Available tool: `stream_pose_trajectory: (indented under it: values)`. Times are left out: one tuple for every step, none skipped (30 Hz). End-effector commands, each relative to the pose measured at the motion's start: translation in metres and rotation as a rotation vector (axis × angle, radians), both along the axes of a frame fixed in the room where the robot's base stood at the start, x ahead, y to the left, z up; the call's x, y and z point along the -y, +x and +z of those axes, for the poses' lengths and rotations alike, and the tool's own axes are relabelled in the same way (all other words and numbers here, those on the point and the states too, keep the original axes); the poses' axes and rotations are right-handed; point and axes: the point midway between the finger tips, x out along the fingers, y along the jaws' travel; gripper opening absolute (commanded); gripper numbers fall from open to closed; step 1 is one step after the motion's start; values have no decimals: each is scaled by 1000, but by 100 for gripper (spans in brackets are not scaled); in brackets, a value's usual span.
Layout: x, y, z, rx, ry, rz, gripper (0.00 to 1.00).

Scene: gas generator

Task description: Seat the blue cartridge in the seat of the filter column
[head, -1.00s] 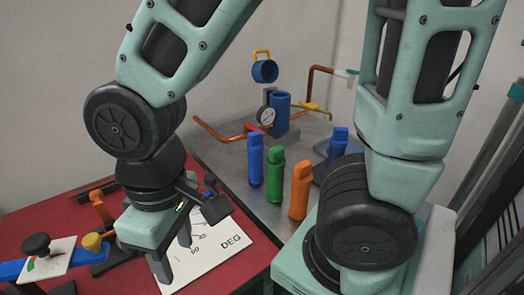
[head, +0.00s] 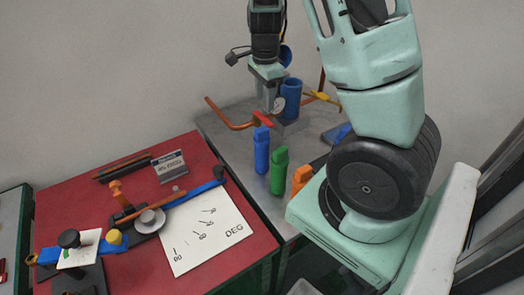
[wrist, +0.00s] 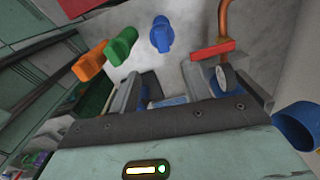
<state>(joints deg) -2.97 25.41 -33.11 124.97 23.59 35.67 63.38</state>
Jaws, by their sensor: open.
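A blue cartridge (head: 262,150) stands upright on the grey bench, left of a green cartridge (head: 280,171) and an orange one (head: 302,178). It also shows near the top of the wrist view (wrist: 161,36). The filter column (head: 291,98) is a blue cylinder beside a round gauge (head: 279,104); its rim shows at the right of the wrist view (wrist: 298,128). My gripper (head: 269,104) points down, open and empty, above and beyond the blue cartridge, in front of the column. Its fingers straddle empty space in the wrist view (wrist: 187,88).
A red lever (head: 263,119) and copper pipe (head: 229,119) lie close to my gripper. Another blue piece (head: 338,132) is partly hidden behind my arm. A red table (head: 75,205) at left holds a DEG sheet (head: 205,235) and a blue bar assembly.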

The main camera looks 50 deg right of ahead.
Motion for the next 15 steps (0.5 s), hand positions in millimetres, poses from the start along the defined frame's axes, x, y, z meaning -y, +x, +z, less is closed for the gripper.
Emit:
stream_pose_trajectory:
  values:
    - [0,-1,-12,-6,2,-2,47]
    - [0,-2,-18,-6,1,-2,47]
    - [0,-1,-26,-6,2,-2,47]
    - [0,-2,-33,-6,1,-1,47]
    - [0,-1,-39,-5,2,-2,47]
    - [0,-1,-46,-5,2,0,47]
    - [0,-1,-51,-4,1,-1,47]
    - [0,-1,-56,-4,1,0,47]
    - [0,-1,-62,-4,1,2,47]
    - [0,0,-65,-2,2,1,47]
    - [0,0,-68,-2,2,1,47]
    - [-1,0,-71,-2,2,2,47]
    - [-1,0,-73,-1,0,4,47]
    - [-1,0,-74,-1,1,4,47]
    - [-1,1,-76,0,1,4,47]
